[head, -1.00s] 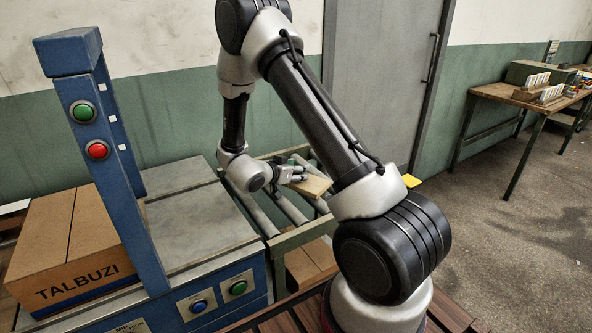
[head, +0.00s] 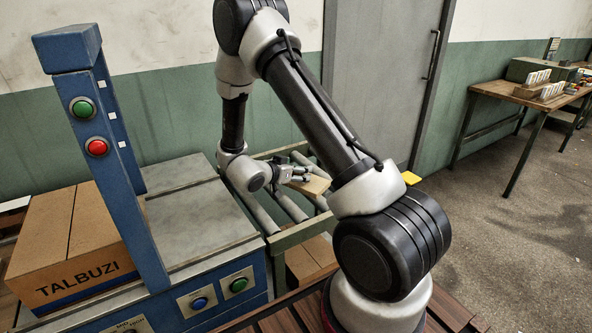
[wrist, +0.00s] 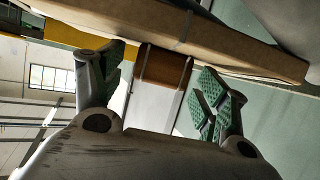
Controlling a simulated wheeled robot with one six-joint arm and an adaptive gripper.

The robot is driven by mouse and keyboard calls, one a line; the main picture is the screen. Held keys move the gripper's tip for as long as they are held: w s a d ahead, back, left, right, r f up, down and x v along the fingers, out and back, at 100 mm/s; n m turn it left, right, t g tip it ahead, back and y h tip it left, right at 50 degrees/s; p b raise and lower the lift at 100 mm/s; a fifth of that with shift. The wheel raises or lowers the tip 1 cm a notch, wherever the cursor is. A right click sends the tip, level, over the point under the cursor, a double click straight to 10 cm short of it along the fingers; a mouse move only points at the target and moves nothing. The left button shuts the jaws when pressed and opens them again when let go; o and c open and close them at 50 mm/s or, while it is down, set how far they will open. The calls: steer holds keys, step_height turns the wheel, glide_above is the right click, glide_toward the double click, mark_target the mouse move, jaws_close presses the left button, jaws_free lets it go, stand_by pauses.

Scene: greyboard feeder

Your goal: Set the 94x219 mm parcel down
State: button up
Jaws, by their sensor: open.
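The parcel (head: 315,186) is a flat brown carton on the roller conveyor (head: 285,204), beyond my arm in the head view. My arm hides part of the conveyor and perhaps one end of the parcel. In the wrist view a long brown box side, which looks like the parcel (wrist: 215,42), crosses the top of the picture. My gripper (head: 299,174) is at the parcel's near left side in the head view. In the wrist view its green-padded fingers (wrist: 160,88) stand wide apart with nothing clamped between them. Whether a fingertip still touches the parcel I cannot tell.
A blue machine (head: 185,232) with a grey top and a button post (head: 112,165) stands left of the conveyor. A large TALBUZI carton (head: 75,245) sits at its left. Another carton (head: 312,257) shows below the conveyor. A workbench (head: 520,98) stands far right.

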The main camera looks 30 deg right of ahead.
steer(key=v, duration=1.2)
steer(key=w+a+r+n+t+y, duration=0.2)
steer(key=w+r+t+y, duration=0.2)
steer(key=w+r+y, duration=0.25)
steer(key=s+a+r+n+t+y, duration=0.1)
steer(key=s+a+r+n+y, duration=0.15)
steer(key=r, duration=0.35)
steer(key=s+a+r+n+y, duration=0.1)
steer(key=a+r+n+y, duration=0.1)
steer(key=r+y, duration=0.25)
steer(key=s+d+r+n+g, duration=0.1)
steer(key=s+d+n+g, duration=0.1)
steer(key=s, duration=0.7)
steer(key=s+d+r+n+g+h, duration=0.1)
steer(key=s+d, duration=0.3)
steer(key=s, duration=0.6)
steer(key=s+d+r+n+g, duration=0.3)
steer(key=s, duration=0.7)
steer(key=shift+s+d, duration=0.2)
steer(key=shift+d, duration=0.1)
